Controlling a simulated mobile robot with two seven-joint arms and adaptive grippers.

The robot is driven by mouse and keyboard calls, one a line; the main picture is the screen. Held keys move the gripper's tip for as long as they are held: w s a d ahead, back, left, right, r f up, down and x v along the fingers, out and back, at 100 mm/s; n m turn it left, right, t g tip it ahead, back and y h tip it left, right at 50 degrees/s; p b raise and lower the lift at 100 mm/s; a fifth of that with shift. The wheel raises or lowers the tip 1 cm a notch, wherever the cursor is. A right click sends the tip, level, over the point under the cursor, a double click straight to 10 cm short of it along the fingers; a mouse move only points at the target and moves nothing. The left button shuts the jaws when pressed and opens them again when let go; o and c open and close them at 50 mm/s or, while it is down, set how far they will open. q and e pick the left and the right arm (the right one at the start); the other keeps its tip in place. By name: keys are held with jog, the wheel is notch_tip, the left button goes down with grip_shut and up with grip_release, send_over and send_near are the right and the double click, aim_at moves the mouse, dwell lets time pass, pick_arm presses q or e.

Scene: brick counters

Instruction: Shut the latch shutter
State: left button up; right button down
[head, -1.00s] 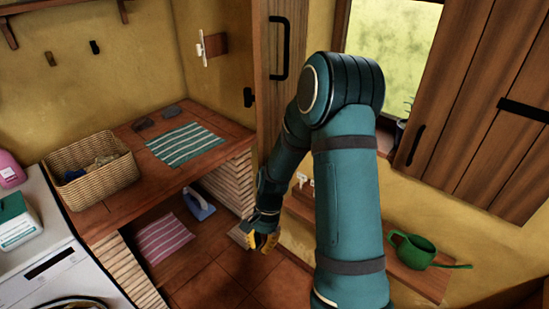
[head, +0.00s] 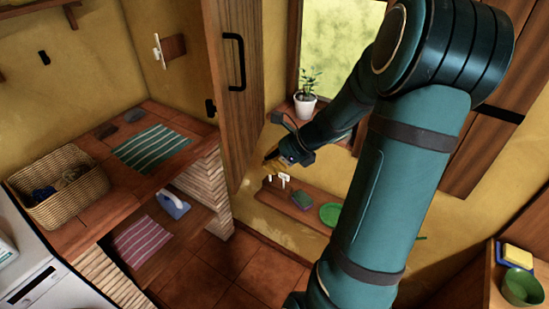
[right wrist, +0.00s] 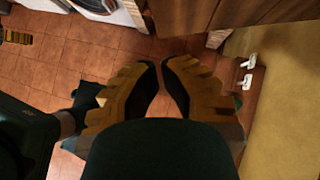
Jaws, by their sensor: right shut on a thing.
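The plank shutter (head: 478,160) with a black latch bar (head: 497,113) stands at the right of the window (head: 338,45) in the head view, partly hidden by my right arm. The window pane is uncovered. My right gripper (head: 272,157) is low and left of the window sill, near the wall and right of a tall wooden panel (head: 232,70) with a black handle. In the right wrist view its yellow ridged fingers (right wrist: 160,78) are nearly together; what they grip is not visible. A yellow ridged piece at the left edge looks like my left gripper (right wrist: 18,38).
A potted plant (head: 305,104) stands on the sill. A low wall shelf (head: 320,222) holds a green dish (head: 330,214) and small items. A wicker basket (head: 60,195) sits on the left counter (head: 100,215). Tiled floor (head: 215,268) is open in front.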

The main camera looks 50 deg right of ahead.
aim_at(226, 162)
jog(key=w+a+f, duration=0.1)
jog(key=w, duration=0.1)
jog(key=w+a+f, duration=0.1)
jog(key=w, duration=0.1)
jog(key=w+a+f, duration=0.1)
jog(key=w, duration=0.1)
jog(key=shift+w+f, duration=0.15)
jog(key=shift+f, duration=0.25)
jog(key=shift+w+a, duration=0.25)
jog(key=shift+w, duration=0.15)
jog(key=w+a, duration=0.2)
jog(key=w, duration=0.1)
jog(key=w+a, duration=0.1)
jog(key=w, duration=0.1)
jog(key=shift+w, duration=0.2)
jog(key=shift+s+d, duration=0.1)
jog(key=shift+s, duration=0.05)
